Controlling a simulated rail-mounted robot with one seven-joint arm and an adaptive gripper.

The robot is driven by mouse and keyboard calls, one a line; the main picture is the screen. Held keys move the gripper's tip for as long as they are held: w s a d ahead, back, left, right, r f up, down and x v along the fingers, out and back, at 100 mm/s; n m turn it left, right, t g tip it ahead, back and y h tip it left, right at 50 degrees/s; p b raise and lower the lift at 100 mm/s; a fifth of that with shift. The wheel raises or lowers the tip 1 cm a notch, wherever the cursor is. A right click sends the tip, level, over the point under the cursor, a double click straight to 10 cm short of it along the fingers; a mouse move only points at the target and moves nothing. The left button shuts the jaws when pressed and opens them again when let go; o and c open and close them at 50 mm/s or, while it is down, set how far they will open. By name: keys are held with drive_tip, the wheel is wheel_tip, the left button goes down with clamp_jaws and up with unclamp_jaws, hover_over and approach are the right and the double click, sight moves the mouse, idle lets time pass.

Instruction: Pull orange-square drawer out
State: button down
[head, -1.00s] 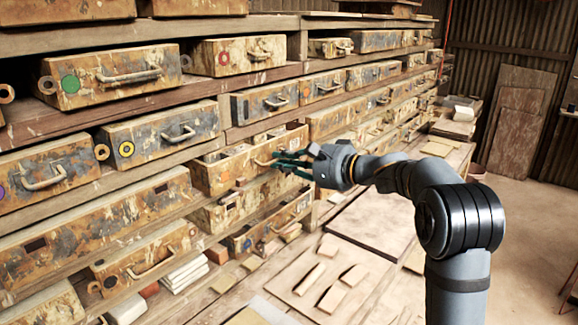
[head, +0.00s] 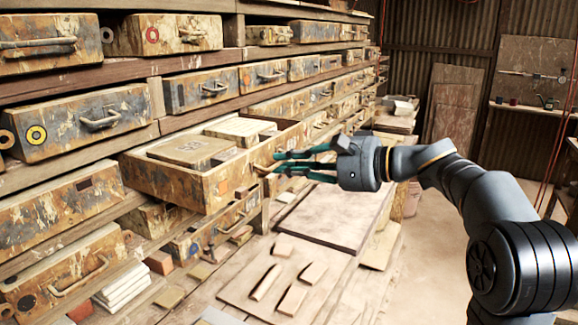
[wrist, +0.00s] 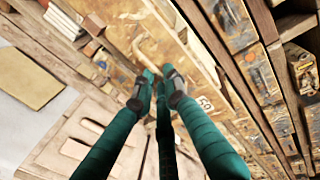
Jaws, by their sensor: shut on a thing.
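The orange-square drawer (head: 202,192) is a worn, paint-stained wooden drawer standing well out of the shelf rack in the head view. Its orange square (head: 222,187) shows on the front panel, left of the handle. Tiles or blocks (head: 190,150) lie inside it. My gripper (head: 279,163) is at the drawer's front, its teal fingers shut on the drawer handle (head: 264,171). In the wrist view the fingertips (wrist: 156,92) meet at the handle (wrist: 142,55) against the drawer front (wrist: 152,32). The fingers partly hide the handle.
Closed drawers (head: 85,122) line the rack to the left and behind. Below the open drawer, a workbench (head: 235,285) carries loose wooden pieces (head: 293,298), and a flat board (head: 325,215) lies farther back. Open floor (head: 425,285) shows to the right.

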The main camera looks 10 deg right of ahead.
drive_tip(key=shift+d+f, duration=0.15)
drive_tip(key=shift+f, duration=0.05)
drive_tip(key=c, duration=1.9)
unclamp_jaws()
drive_tip(key=shift+s+d+r, duration=0.1)
drive_tip(key=shift+d+r, duration=0.05)
drive_tip(key=shift+d, duration=0.05)
drive_tip(key=shift+o, duration=0.5)
drive_tip(key=shift+a, duration=0.2)
drive_tip(key=v, duration=1.2)
drive_tip(key=shift+a, duration=0.1)
